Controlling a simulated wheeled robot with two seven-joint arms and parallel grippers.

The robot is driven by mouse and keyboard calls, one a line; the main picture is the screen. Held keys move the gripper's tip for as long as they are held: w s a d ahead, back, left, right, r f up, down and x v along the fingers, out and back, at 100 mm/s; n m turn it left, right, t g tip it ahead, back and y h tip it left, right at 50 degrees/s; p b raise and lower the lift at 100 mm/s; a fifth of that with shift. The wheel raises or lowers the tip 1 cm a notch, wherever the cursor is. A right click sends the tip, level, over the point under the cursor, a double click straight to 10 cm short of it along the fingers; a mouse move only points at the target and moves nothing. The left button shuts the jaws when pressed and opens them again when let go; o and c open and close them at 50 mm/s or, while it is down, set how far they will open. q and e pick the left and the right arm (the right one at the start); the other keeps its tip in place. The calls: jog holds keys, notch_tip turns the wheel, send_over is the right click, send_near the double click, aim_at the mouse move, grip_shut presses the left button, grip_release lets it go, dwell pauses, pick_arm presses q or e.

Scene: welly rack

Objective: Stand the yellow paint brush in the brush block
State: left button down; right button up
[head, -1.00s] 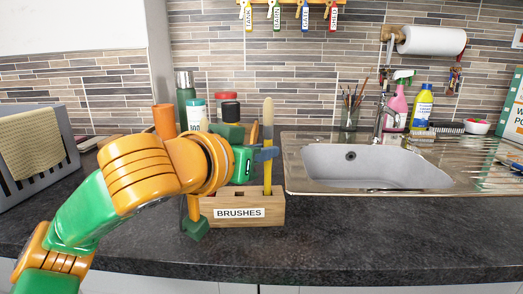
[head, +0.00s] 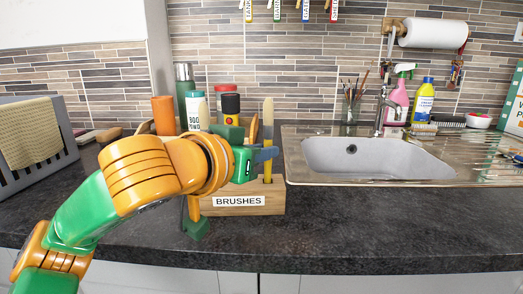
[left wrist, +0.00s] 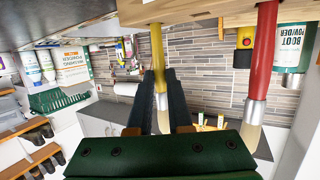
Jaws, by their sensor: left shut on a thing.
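The yellow paint brush (head: 268,108) is upright, pale bristles up. Its handle runs down into the top of the wooden brush block (head: 222,211), labelled BRUSHES; how deep it sits is hidden. My left gripper (head: 264,154) is shut on the brush, above the block. In the left wrist view the brush (left wrist: 158,65) lies between the fingers (left wrist: 163,105), its handle meeting the block (left wrist: 190,12). A red-handled brush (left wrist: 263,55) stands beside it in the block. My right gripper is not in view.
Bottles and tins (head: 193,105) stand behind the block. The sink (head: 375,158) is to the right, with a glass of brushes (head: 350,112) behind it. A grey crate with a cloth (head: 28,135) is at left. The counter in front (head: 370,225) is clear.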

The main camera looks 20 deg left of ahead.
pick_arm(q)
jog(key=shift+f, duration=0.3)
jog(key=c, duration=0.8)
grip_release()
jog(key=shift+r, duration=0.1)
jog(key=shift+o, duration=0.2)
jog(key=v, duration=0.7)
jog(key=shift+b, duration=0.3)
